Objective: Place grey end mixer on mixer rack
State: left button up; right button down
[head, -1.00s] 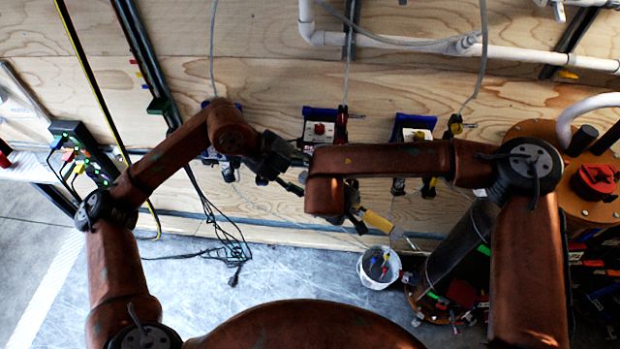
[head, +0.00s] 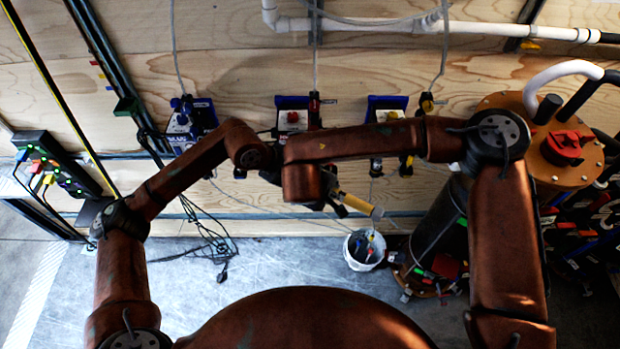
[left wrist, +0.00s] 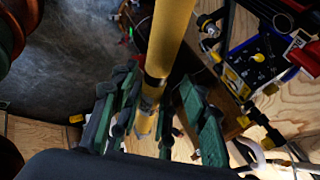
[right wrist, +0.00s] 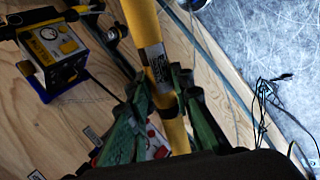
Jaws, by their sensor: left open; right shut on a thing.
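The mixer is a yellow tube (head: 357,203) slanting below my right forearm in the head view. My right gripper (right wrist: 165,98) is shut on it; a silver label band and a dark ring show near the fingers. My left gripper (left wrist: 150,108) is open, its green-padded fingers on either side of the tube (left wrist: 170,38); whether they touch it I cannot tell. The arms mostly hide both grippers in the head view. I cannot make out which end is grey, nor pick out the mixer rack.
Several blue-backed devices, one of them a pump-like box (head: 292,118), line the plywood wall. A white bucket (head: 360,262) with coloured items stands on the floor below the tube. A tank with an orange lid (head: 545,150) stands at right. Black cables (head: 215,240) lie at left.

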pick_arm(q)
jog(key=shift+c, duration=0.7)
jog(key=shift+r, duration=0.1)
grip_shut()
pick_arm(e)
jog(key=shift+s, duration=0.1)
jog(key=c, duration=1.9)
grip_release()
jog(key=shift+o, duration=1.4)
